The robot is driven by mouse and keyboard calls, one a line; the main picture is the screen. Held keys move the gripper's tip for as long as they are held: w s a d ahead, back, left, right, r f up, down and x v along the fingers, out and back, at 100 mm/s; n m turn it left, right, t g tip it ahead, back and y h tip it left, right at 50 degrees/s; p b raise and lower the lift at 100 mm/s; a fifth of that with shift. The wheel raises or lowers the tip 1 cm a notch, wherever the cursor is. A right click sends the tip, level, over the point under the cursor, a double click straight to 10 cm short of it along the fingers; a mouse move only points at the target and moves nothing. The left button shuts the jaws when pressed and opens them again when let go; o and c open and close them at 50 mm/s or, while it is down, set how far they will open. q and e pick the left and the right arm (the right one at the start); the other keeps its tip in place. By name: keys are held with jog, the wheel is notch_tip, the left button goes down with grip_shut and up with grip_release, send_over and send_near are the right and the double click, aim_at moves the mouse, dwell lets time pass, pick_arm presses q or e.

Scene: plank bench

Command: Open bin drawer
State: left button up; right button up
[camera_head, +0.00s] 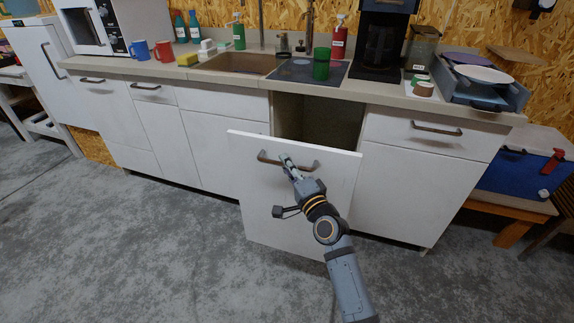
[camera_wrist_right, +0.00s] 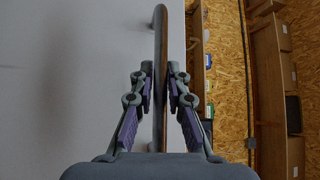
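The bin drawer front (camera_head: 300,205) is a tall white panel that stands out from the counter, tilted in the picture, with a dark opening (camera_head: 315,123) showing behind its top edge. Its bar handle (camera_head: 268,157) is brownish and runs across the upper part of the panel. My right gripper (camera_head: 288,162) is at the middle of this handle. What is inside the drawer is hidden. My left gripper is not in view.
The worktop (camera_head: 390,92) above holds a sink (camera_head: 240,63), a green cup (camera_head: 321,65), a coffee machine (camera_head: 383,40) and a dish rack (camera_head: 480,92). A blue cooler (camera_head: 515,170) sits on a wooden bench at right. The grey floor before the cabinets is clear.

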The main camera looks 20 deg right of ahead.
jog(key=o, duration=0.3)
jog(key=v, duration=1.2)
